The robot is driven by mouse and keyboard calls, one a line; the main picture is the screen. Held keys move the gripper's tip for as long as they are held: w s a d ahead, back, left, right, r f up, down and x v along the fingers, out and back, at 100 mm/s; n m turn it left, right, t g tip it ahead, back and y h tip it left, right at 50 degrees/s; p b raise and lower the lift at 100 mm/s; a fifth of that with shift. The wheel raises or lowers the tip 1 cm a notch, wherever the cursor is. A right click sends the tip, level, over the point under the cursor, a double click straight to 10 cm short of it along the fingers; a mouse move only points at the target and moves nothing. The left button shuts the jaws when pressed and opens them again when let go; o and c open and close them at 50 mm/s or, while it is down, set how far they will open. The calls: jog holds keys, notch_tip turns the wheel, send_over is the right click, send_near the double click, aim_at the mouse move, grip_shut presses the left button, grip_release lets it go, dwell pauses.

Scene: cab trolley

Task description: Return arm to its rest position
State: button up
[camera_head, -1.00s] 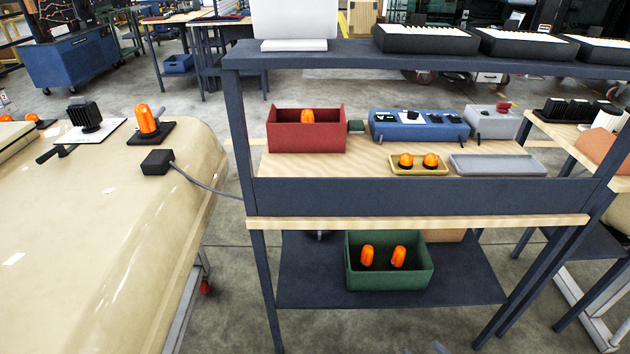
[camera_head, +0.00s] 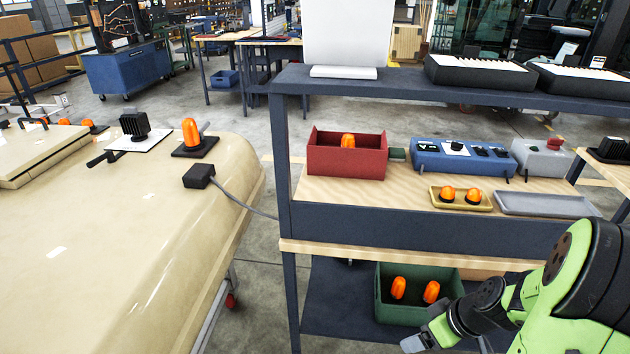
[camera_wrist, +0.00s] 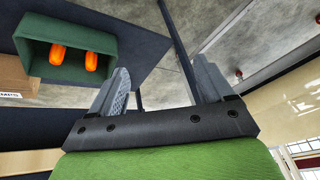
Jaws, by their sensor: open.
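My gripper (camera_wrist: 160,88) is open, with its two grey fingers apart and nothing between them in the wrist view. In the head view my green and black arm enters at the lower right, and my gripper (camera_head: 425,341) is at the bottom edge, in front of the trolley's lower shelf. It is close to the green bin (camera_head: 402,315), and I cannot tell whether they touch. The green bin (camera_wrist: 38,68) also shows at the upper left of the wrist view, holding two orange beacons (camera_wrist: 91,61).
The trolley (camera_head: 400,222) carries a red bin (camera_head: 347,163), a blue control box (camera_head: 465,160), a yellow tray (camera_head: 460,203) with two orange beacons and a grey tray (camera_head: 545,205). A cream cab panel (camera_head: 130,240) with a mounted beacon (camera_head: 191,135) is at left. Floor shows between them.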

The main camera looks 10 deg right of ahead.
jog(key=s+a+r+m+t+h, duration=0.1)
jog(key=s+a+r+m+h, duration=0.1)
jog(key=s+a+r, duration=0.6)
jog(key=s+a+r+m+t+h, duration=0.15)
jog(key=s+a+r, duration=0.3)
jog(key=r, duration=0.55)
notch_tip(320, 180, up, 14)
jog(key=m+p, duration=0.1)
jog(key=p, duration=1.2)
jog(key=shift+w+a, duration=0.15)
jog(key=shift+a, duration=0.1)
jog(key=shift+f+g, duration=0.15)
jog(key=shift+g, duration=0.1)
jog(key=shift+c, duration=0.3)
